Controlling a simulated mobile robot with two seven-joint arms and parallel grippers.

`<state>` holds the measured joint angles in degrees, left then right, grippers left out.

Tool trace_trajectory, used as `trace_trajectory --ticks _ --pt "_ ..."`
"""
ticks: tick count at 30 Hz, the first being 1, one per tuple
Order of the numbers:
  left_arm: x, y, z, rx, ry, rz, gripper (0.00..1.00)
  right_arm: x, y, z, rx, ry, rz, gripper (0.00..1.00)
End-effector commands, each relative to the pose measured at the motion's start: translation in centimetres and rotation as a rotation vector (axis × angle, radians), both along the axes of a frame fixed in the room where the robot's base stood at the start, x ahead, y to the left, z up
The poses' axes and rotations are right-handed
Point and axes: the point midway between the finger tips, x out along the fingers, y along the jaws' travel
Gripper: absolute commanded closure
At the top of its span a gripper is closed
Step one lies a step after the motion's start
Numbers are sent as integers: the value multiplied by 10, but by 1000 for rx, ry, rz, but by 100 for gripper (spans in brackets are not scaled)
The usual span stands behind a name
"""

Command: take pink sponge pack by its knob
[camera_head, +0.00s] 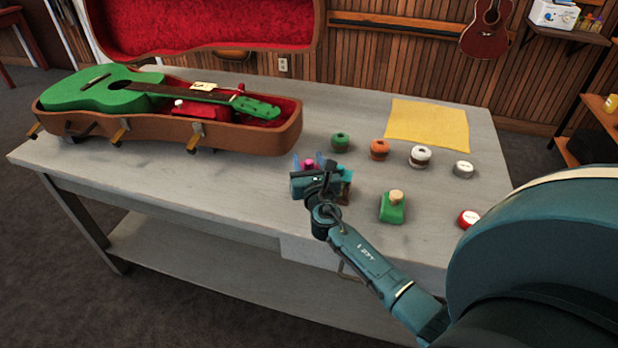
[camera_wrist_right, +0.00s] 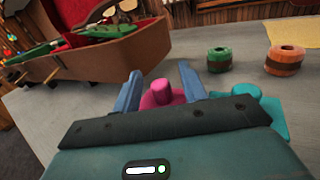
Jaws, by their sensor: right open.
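The pink sponge pack (camera_wrist_right: 153,98) stands on the table, with its rounded pink knob (camera_wrist_right: 161,86) on top. In the head view only a bit of its pink top (camera_head: 308,162) shows past my right gripper. My right gripper (camera_wrist_right: 160,72) is open, with one blue finger on each side of the knob. A gap shows between the knob and each finger. The lower part of the pack is hidden behind the gripper body. My left gripper is not in view.
A teal pack (camera_wrist_right: 265,106) stands close to the right finger. A green pack with a tan knob (camera_head: 392,207) is nearer the front. Several round rolls, such as the green one (camera_head: 340,141), stand behind. An open guitar case (camera_head: 235,138) lies left; a yellow cloth (camera_head: 428,123) lies back right.

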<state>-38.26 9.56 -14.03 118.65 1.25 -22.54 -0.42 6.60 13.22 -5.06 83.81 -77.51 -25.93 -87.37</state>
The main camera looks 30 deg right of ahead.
Motion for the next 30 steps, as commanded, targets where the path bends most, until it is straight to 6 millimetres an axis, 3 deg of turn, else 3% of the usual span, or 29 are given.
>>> trace_trajectory --ticks 4,19,30 --pt "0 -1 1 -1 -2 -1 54 0 0 0 0 0 0 59" --pt "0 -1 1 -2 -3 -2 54 -1 0 0 0 0 0 100" --pt "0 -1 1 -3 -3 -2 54 0 0 0 0 -1 0 100"
